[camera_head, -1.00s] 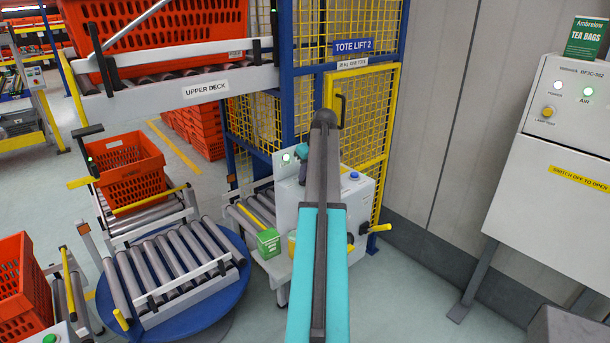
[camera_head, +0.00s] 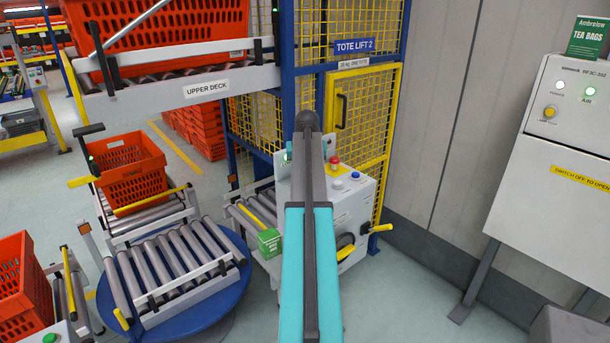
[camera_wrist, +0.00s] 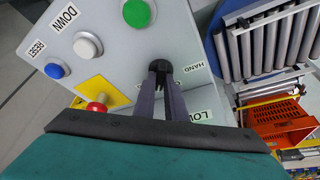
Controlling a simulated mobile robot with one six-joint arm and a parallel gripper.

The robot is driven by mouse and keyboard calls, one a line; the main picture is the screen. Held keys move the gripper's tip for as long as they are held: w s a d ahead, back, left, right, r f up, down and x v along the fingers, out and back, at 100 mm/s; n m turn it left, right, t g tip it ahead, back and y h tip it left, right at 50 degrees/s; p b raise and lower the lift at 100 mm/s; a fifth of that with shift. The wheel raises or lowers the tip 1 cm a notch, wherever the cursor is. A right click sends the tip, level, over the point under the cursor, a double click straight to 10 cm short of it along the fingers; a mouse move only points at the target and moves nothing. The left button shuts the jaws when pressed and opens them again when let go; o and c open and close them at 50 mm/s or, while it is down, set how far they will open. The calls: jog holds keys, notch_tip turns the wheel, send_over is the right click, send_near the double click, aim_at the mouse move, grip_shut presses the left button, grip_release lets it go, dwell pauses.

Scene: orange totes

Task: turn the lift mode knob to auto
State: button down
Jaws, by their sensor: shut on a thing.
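The lift control box (camera_head: 362,190) stands in front of the yellow mesh cage in the head view. In the wrist view its white panel (camera_wrist: 118,62) fills the upper middle. The black lift mode knob (camera_wrist: 160,65) is on this panel, beside a HAND label (camera_wrist: 193,68). My gripper (camera_wrist: 162,78) is shut on the knob, with a dark finger on each side. The fingers partly cover the knob, so its pointer direction cannot be told. In the head view my arm hides the knob and fingertips.
Near the knob are a green button (camera_wrist: 137,13), a white DOWN button (camera_wrist: 88,46), a blue RESET button (camera_wrist: 57,71) and a red button (camera_wrist: 96,106) on a yellow plate. A blue turntable (camera_head: 222,292) with rollers stands left of the box. A grey wall is right.

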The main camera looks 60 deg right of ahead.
jog(key=shift+w+a+m, duration=0.15)
jog(key=shift+w+m, duration=0.05)
jog(key=shift+m, duration=0.5)
jog(key=shift+g, duration=0.3)
jog(key=c, duration=1.8)
grip_release()
jog(key=shift+s+r, duration=0.1)
jog(key=shift+r, duration=0.1)
jog(key=b+v, duration=0.3)
jog(key=v, duration=1)
jog(key=shift+a+r, duration=0.15)
jog(key=shift+a, duration=0.1)
